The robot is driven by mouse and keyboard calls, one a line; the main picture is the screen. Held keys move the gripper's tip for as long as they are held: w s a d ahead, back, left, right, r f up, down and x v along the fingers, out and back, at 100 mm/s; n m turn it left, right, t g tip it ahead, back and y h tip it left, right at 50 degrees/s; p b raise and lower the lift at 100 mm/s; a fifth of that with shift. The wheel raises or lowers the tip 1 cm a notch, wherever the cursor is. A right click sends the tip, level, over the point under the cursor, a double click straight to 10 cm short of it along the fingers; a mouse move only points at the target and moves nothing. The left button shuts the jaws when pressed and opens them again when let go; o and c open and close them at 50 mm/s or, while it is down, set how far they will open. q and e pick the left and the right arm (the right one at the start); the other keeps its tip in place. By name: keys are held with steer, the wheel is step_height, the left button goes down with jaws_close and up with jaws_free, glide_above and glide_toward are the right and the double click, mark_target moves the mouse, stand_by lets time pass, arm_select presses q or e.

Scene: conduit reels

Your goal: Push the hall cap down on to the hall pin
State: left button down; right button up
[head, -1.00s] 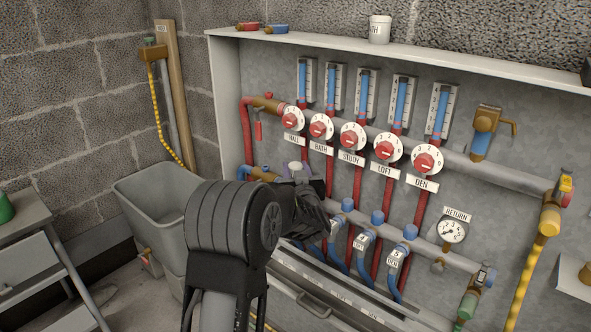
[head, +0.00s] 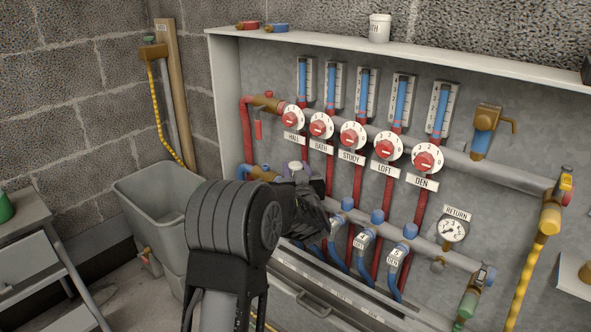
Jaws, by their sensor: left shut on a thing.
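My left gripper (head: 310,190) is at the lower left of the manifold, below the hall dial (head: 293,117). It is shut on a pale, round-topped thing (head: 293,166), which looks like the hall cap and shows only in part above the dark fingers. The hall pin is hidden behind my gripper and forearm, so I cannot tell whether the cap touches it or how far down it sits. My right gripper is out of view.
Blue-capped valves (head: 377,217) stand along the lower pipe, right of my gripper. Red pipes and dials are close above. A white tub (head: 380,28) stands on the shelf. A grey bin (head: 150,190) is at left. The return gauge (head: 452,230) is further right.

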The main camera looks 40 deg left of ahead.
arm_select(q)
steer(key=shift+f, duration=0.15)
steer(key=c, duration=0.8)
jaws_free()
steer(key=shift+c, duration=0.2)
steer(key=p+v, duration=0.2)
steer(key=v, duration=0.6)
steer(key=shift+a, duration=0.1)
